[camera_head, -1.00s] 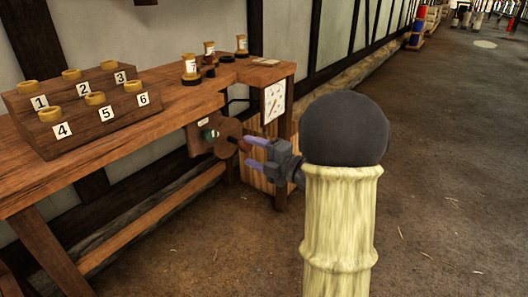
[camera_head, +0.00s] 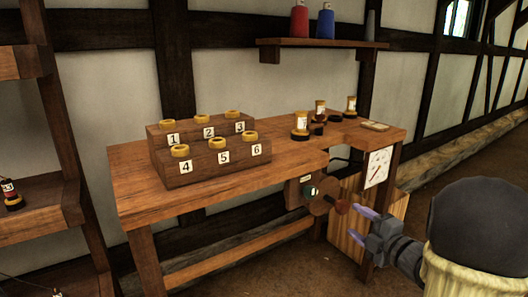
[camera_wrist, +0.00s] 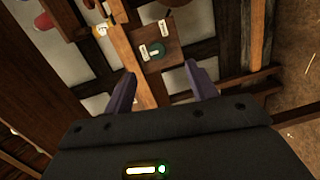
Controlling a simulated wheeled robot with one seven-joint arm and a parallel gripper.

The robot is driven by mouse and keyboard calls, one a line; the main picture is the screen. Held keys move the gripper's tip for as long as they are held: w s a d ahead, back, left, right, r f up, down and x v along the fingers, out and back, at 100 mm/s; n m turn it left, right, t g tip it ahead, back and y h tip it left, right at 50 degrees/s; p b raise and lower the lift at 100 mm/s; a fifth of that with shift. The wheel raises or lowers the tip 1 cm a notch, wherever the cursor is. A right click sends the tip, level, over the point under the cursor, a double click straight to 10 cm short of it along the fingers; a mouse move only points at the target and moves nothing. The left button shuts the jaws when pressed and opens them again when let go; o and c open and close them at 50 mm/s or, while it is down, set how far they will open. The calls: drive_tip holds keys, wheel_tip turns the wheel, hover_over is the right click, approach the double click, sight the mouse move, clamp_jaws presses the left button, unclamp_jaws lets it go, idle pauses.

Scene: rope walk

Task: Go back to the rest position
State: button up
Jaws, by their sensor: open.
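My gripper (camera_head: 362,207) is open and empty, at the lower right of the head view.
A stepped wooden block (camera_head: 212,165) with several numbered ring-topped holders stands on the bench. A shelving unit (camera_head: 40,210) stands at left. Open floor lies at right.

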drive_tip(key=s+a+f+m+g+h+p, duration=0.2)
drive_tip(key=s+a+m+g+p, duration=0.15)
drive_tip(key=s+m, duration=0.35)
drive_tip(key=s+a+f+m+g+h+p, duration=0.2)
drive_tip(key=s+a+m+g+h+p, duration=0.1)
drive_tip(key=s+a+m+g, duration=0.25)
drive_tip(key=s+a+f+m+g+h+p, duration=0.2)
drive_tip(key=s+a+m+g+p, duration=0.15)
drive_tip(key=s+m, duration=0.45)
wheel_tip(320, 180, up, 37)
drive_tip(key=w+m+p, duration=0.1)
drive_tip(key=p, duration=3.5)
drive_tip(key=shift+d+r+g, duration=0.2)
drive_tip(key=shift+d+g, duration=0.15)
drive_tip(key=shift+d, duration=0.05)
